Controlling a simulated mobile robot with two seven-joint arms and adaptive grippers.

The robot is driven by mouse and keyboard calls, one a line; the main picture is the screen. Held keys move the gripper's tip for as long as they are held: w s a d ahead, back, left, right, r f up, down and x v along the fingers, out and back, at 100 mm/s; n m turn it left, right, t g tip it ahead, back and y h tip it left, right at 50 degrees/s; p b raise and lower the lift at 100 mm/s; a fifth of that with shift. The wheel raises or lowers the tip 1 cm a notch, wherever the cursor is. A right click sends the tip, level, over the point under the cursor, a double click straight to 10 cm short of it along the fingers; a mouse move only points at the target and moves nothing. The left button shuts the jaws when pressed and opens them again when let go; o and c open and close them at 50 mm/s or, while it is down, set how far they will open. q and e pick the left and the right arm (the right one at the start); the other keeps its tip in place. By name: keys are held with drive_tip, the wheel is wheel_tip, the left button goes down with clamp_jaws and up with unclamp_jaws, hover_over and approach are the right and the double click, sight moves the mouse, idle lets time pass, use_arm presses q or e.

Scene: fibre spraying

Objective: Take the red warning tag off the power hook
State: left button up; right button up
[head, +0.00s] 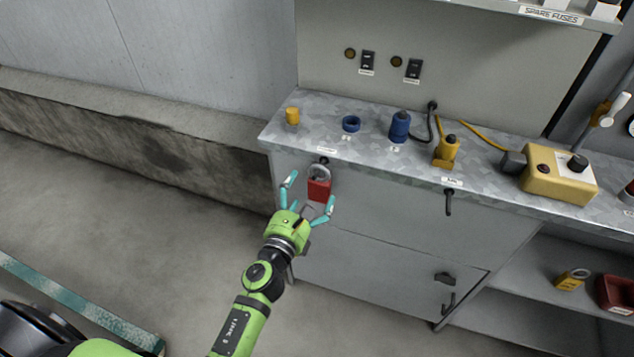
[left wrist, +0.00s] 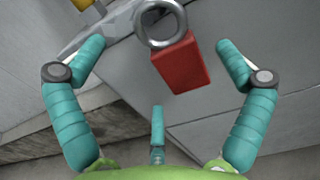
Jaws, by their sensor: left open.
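The red warning tag (head: 319,189) hangs by a grey ring at the black power hook (head: 324,160) on the front of the grey cabinet, just below the worktop edge. In the left wrist view the red tag (left wrist: 182,64) and its ring (left wrist: 160,22) are close ahead, between and beyond the finger tips. My left gripper (head: 310,192) is open around the tag, with teal fingers on either side of it. In the left wrist view the left gripper (left wrist: 158,75) shows three spread fingers, none seen to touch the tag. My right gripper is not in view.
The worktop (head: 370,150) above holds a yellow knob (head: 292,116), blue ring (head: 351,124), blue plug (head: 400,126), yellow plug (head: 446,152) and yellow control box (head: 558,175). Another black hook (head: 448,202) sticks out to the right. Floor left of the cabinet is clear.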

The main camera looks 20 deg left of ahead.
sight(313, 185)
use_arm(q)
drive_tip(key=w, duration=0.4)
drive_tip(key=shift+d+f, duration=0.2)
drive_tip(key=shift+d, duration=0.1)
drive_tip(key=shift+w, duration=0.35)
drive_tip(key=c, duration=1.3)
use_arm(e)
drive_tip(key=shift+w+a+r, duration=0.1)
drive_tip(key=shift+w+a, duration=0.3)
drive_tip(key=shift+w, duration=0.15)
use_arm(q)
drive_tip(key=shift+r, duration=0.1)
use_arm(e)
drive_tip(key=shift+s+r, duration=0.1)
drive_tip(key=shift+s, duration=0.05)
